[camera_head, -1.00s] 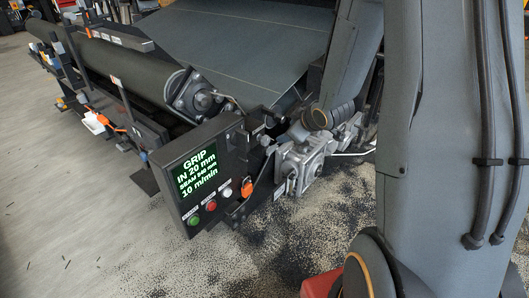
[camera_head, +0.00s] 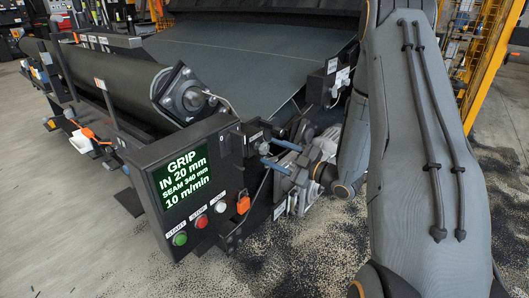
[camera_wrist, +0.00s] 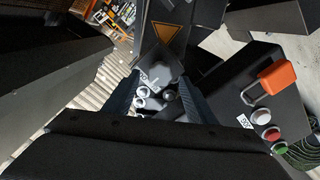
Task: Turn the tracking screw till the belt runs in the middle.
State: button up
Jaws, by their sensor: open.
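The wide dark grey belt (camera_head: 245,62) lies in the machine in the head view, with one edge close to the side frame. My gripper (camera_head: 263,155) is in front of the machine's near corner, just right of the control box, its fingers pointing left. In the wrist view my gripper (camera_wrist: 159,77) is open, with nothing between the fingers held. Beyond the fingers are a dark plate, pale round bolt heads (camera_wrist: 141,98) and a dark round knob (camera_wrist: 168,95). I cannot tell which of these is the tracking screw.
The control box screen (camera_head: 182,178) reads GRIP, IN 20 mm, SEAM 340 mm, 10 m/min. Below are green (camera_head: 180,239), red (camera_head: 201,222) and white buttons, with an orange padlock (camera_head: 243,204) beside them. A dark roller (camera_head: 110,75) lies left. Black granules cover the floor.

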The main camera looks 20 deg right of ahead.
aim_at(266, 149)
jog(key=shift+b+x, duration=0.35)
jog(key=shift+x, duration=1.7)
jog(key=c, duration=1)
jog(key=shift+c, duration=0.2)
jog(key=shift+m+p, duration=0.4)
jog(key=shift+p, duration=0.05)
